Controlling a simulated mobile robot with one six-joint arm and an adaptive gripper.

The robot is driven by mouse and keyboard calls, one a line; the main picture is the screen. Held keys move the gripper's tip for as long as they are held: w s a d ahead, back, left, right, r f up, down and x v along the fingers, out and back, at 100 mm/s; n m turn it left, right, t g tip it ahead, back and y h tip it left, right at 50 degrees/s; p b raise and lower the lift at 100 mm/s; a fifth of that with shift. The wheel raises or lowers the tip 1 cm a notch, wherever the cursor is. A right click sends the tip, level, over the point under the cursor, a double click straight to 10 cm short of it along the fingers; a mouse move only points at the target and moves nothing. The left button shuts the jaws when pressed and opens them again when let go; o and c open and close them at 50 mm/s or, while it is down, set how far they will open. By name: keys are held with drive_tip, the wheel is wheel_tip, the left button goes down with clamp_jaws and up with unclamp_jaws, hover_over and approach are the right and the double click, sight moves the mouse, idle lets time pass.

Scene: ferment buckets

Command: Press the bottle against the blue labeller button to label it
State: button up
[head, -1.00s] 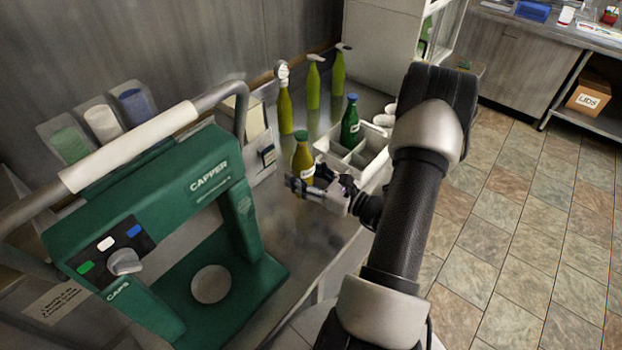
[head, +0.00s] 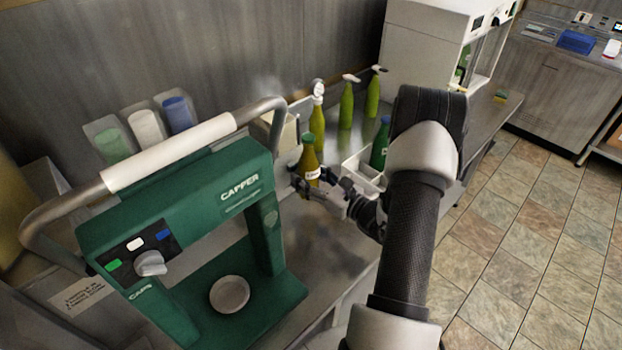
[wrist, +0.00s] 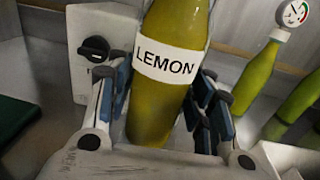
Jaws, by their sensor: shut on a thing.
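An olive-yellow bottle (head: 309,160) with a green cap stands upright in my gripper (head: 316,185), in front of a pale box-shaped machine (head: 285,142). The wrist view shows the bottle (wrist: 157,105) with a white LEMON label around it. My gripper's blue-padded fingers (wrist: 160,105) are shut on the bottle from both sides. The pale machine (wrist: 82,28) with a black knob (wrist: 95,48) is close behind and left of the bottle. I cannot tell whether they touch. No blue labeller button can be made out.
The green capper (head: 190,220) with its big handle fills the left. Several green bottles (head: 346,106) with spouts or a gauge stand behind. A white divided crate (head: 358,166) holding a dark green bottle (head: 381,145) is to the right, partly behind my arm.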

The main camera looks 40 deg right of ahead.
sight(316, 182)
drive_tip(key=shift+w+r, duration=0.1)
drive_tip(key=shift+w, duration=0.75)
idle(0.3)
drive_tip(key=shift+s, duration=0.1)
idle(0.4)
drive_tip(key=shift+s+d, duration=0.15)
drive_tip(key=shift+s, duration=2.25)
drive_tip(key=s+r+p, duration=0.2)
drive_tip(key=s+r, duration=0.1)
drive_tip(key=s, duration=0.5)
drive_tip(key=shift+d, duration=0.3)
